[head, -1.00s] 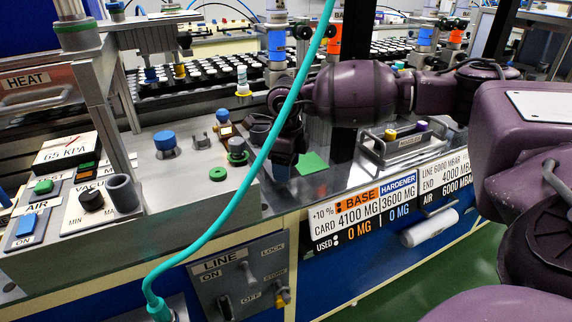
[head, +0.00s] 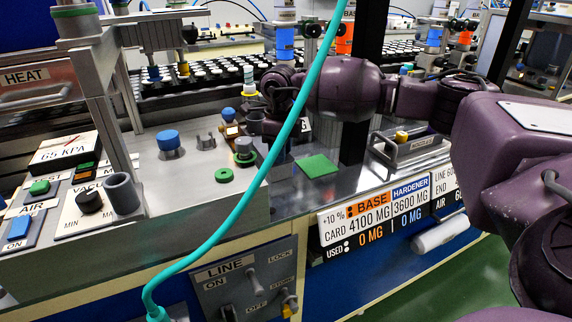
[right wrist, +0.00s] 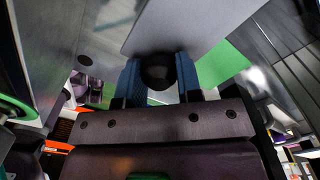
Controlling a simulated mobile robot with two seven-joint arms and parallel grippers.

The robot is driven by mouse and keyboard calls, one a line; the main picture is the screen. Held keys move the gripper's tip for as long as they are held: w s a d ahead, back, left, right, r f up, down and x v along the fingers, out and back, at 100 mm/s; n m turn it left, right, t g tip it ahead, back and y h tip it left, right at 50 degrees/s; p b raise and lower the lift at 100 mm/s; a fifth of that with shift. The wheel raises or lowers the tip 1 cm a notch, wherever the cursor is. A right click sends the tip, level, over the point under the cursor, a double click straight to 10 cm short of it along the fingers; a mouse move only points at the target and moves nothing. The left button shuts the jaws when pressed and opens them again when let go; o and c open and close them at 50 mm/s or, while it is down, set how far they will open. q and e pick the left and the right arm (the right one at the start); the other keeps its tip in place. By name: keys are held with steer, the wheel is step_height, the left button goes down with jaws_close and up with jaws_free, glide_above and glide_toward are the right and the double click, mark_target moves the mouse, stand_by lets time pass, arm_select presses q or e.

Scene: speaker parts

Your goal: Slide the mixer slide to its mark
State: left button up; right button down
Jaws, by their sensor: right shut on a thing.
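My right gripper (head: 258,127) is at the far edge of the grey bench unit, partly behind the teal cable. In the right wrist view its blue-padded fingers (right wrist: 158,85) are shut on a round black knob (right wrist: 158,70), which I take to be the mixer slide's handle. The slide's body and its mark cannot be made out clearly; in the head view the arm and cable hide the held part. A green square (head: 317,165) lies on the bench right of the gripper. My left gripper is not in view.
The teal cable (head: 262,180) crosses the view in front of the gripper. A metal tray (head: 408,147) stands to the right.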

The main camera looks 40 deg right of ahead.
steer(key=w, duration=0.3)
steer(key=shift+w+d+f+b, duration=0.1)
steer(key=shift+d+f+b, duration=0.15)
steer(key=shift+d+b, duration=0.15)
steer(key=shift+w+r, duration=0.1)
steer(key=shift+w, duration=0.25)
steer(key=shift+d+r, duration=0.1)
steer(key=shift+r, duration=0.25)
steer(key=c, duration=1.2)
jaws_free()
steer(key=o, duration=0.4)
steer(key=shift+w, duration=0.2)
steer(key=shift+s, duration=0.1)
